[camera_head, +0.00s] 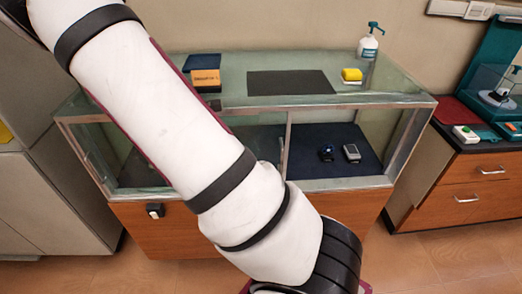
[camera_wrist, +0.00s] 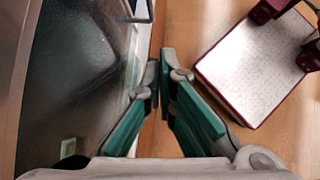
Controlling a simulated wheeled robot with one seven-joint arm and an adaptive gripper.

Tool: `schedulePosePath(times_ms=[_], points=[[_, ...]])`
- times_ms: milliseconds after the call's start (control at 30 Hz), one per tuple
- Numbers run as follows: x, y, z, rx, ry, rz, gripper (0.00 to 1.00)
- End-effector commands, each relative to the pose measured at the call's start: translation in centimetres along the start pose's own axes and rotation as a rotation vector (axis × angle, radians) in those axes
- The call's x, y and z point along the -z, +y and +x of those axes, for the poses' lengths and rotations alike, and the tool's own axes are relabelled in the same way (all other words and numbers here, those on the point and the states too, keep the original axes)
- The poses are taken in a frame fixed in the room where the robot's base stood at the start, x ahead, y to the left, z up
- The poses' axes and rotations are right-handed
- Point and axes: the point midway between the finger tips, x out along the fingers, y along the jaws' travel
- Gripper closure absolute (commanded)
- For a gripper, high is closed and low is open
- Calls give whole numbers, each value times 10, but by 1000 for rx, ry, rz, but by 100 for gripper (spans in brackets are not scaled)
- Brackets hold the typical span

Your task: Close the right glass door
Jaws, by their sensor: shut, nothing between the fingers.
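The glass display case (camera_head: 350,102) stands on a wooden base behind my arm in the head view. A vertical metal door edge (camera_head: 288,147) shows near the middle of its front. To the right of that edge, the front shows the interior clearly; I cannot tell whether glass covers it. My arm hides much of the left half. In the wrist view, a speckled glass surface (camera_wrist: 75,70) with a pale frame fills the left side. My gripper (camera_wrist: 165,72), with green fingers, is shut and empty to the right of that frame, apparently apart from it.
Two small devices sit on the dark mat (camera_head: 318,170) inside the case. A pump bottle (camera_head: 369,45), yellow block (camera_head: 352,74) and orange box (camera_head: 206,78) are on top. A drawer cabinet (camera_head: 468,190) stands right, and a grey cabinet (camera_head: 50,200) left. Floor (camera_head: 430,262) is clear at front right.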

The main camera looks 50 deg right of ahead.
Motion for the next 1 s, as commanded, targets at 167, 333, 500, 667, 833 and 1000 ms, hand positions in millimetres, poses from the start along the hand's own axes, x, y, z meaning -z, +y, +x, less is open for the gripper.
schedulePosePath(times_ms=[167, 333, 500, 667, 833, 1000], points=[[-3, 16, 17, -19, -95, -78, 100], [-4, 20, 26, -22, -118, -98, 100], [-7, 20, 48, -20, -119, -98, 100], [-11, 20, 79, -19, -119, -96, 100], [-15, 21, 112, -19, -118, -96, 100], [-31, 23, 132, -20, -116, -93, 100]])
